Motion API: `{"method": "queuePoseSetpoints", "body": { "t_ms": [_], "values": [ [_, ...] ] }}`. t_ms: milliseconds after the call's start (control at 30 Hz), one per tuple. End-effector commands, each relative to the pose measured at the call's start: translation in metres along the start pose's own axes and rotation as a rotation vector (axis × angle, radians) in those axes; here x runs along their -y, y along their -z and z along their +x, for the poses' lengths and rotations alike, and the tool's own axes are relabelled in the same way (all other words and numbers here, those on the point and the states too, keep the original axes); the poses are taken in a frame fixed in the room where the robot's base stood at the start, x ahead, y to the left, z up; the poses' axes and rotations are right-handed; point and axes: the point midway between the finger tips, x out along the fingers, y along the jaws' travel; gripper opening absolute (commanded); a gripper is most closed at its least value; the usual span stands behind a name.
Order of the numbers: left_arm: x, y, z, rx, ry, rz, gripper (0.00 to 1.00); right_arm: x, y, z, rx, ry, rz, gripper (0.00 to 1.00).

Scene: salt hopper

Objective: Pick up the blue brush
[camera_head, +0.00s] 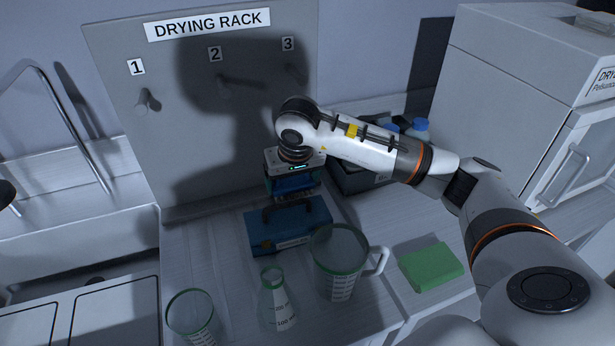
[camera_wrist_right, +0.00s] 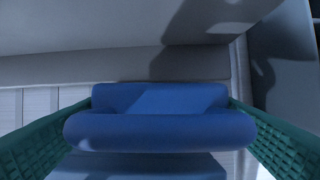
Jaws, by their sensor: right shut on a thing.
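The blue brush (camera_head: 262,234) is a block with a raised handle and a pale label on its front. It is at the counter's back, before the drying rack. My right gripper (camera_head: 290,198) points down over it, shut on its handle. In the right wrist view, the blue handle (camera_wrist_right: 160,130) spans the gap between my two green ribbed fingers. I cannot tell whether the brush touches the counter. My left gripper does not show.
A green-rimmed jug (camera_head: 338,262), a flask (camera_head: 277,305) and a beaker (camera_head: 192,318) stand in front of the brush. A green sponge (camera_head: 432,267) lies to the right. The drying rack (camera_head: 150,160) rises behind. A dark bin (camera_head: 355,178) with bottles stands behind my arm.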

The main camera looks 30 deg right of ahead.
Motion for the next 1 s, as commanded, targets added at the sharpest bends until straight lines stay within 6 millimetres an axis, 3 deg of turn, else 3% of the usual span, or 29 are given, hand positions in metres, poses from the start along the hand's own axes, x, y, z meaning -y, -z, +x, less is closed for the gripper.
{"method": "queuePoseSetpoints", "body": {
  "t_ms": [300,600,800,1000],
  "values": [
    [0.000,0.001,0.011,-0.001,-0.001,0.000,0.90,-0.110,0.004,0.000,0.004,-0.004,-0.006,0.59],
    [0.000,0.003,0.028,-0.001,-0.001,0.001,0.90,-0.205,0.008,-0.001,0.004,-0.001,-0.004,0.59],
    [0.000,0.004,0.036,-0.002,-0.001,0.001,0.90,-0.252,0.009,-0.002,0.003,-0.001,-0.001,0.59],
    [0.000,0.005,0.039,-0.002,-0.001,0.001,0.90,-0.277,0.010,-0.003,0.002,0.000,0.001,0.59]
  ]
}}
